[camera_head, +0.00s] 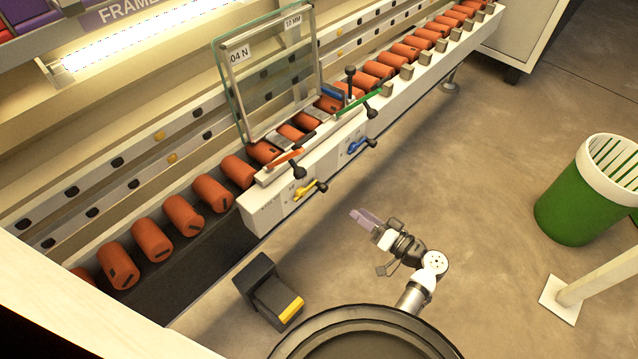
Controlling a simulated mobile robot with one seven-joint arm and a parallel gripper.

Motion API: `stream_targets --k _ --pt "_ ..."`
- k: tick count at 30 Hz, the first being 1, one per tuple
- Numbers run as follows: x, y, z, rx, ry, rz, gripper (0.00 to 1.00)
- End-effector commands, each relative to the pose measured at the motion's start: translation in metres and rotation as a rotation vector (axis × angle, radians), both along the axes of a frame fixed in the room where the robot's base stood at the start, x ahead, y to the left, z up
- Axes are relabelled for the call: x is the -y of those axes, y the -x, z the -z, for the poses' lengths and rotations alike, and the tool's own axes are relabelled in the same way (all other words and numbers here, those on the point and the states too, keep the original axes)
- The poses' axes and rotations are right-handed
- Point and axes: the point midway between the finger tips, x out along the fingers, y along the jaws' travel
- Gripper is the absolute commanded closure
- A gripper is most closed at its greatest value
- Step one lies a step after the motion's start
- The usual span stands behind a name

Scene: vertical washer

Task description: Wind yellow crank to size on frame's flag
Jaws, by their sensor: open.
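The yellow crank (308,189) with a black knob sits on the front of the white control block, at its left part. A glass frame (270,78) stands upright above the block. One white flag (239,54) on it reads about "04 N". A second flag (293,21) at its upper right seems to read "10 MM", but the print is small. My gripper (363,218) is open and empty over the floor, in front of and to the right of the yellow crank, apart from it. Any scale by the crank is too small to read.
A blue crank (358,147) sits right of the yellow one. An orange lever (285,158) and a green lever (360,104) lie above. Orange rollers (182,215) line the conveyor. A black and yellow pedal (270,293) and green bin (580,198) stand on the floor.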

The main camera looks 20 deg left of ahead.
Motion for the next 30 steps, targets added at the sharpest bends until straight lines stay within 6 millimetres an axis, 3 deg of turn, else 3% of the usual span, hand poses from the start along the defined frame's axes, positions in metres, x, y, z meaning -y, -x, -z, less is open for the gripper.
stream_targets --k 5,18,24,30 --pt "-0.022 -0.007 -0.002 0.000 0.000 -0.004 0.55" --pt "-0.105 -0.037 -0.002 0.000 0.001 -0.004 0.55" --pt "-0.124 -0.045 -0.001 0.001 0.001 -0.002 0.55" --pt "-0.128 -0.047 0.000 0.000 0.001 0.000 0.55"
